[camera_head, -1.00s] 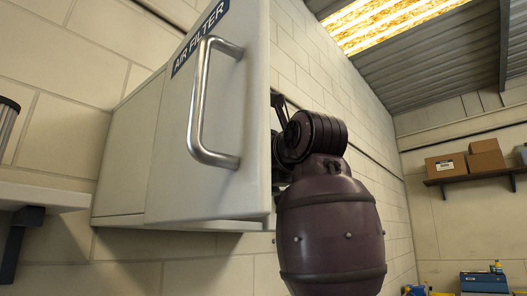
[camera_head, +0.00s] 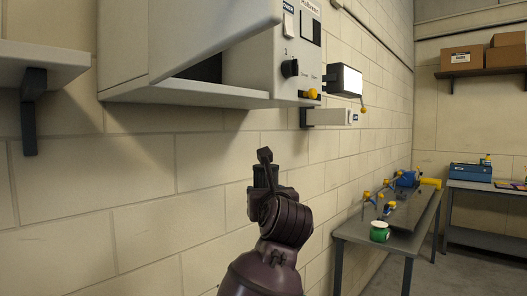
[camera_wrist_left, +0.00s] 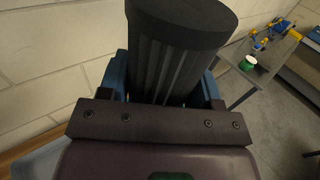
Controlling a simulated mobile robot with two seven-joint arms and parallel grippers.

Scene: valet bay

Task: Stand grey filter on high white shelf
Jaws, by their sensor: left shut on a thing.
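The grey filter (camera_wrist_left: 170,65), a dark pleated cylinder with a smooth end cap, is in my left gripper (camera_wrist_left: 165,95) in the left wrist view. The blue fingers are shut on its two sides. The left gripper and this filter are not in the head view. A white shelf (camera_head: 40,62) on a dark bracket is at the upper left of the head view, seen from below; its top is hidden.
A white cabinet (camera_head: 215,80) hangs on the wall right of the shelf, its front panel standing open. A wall device (camera_head: 346,80) projects beside it. Boxes (camera_head: 463,58) sit on a far shelf.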

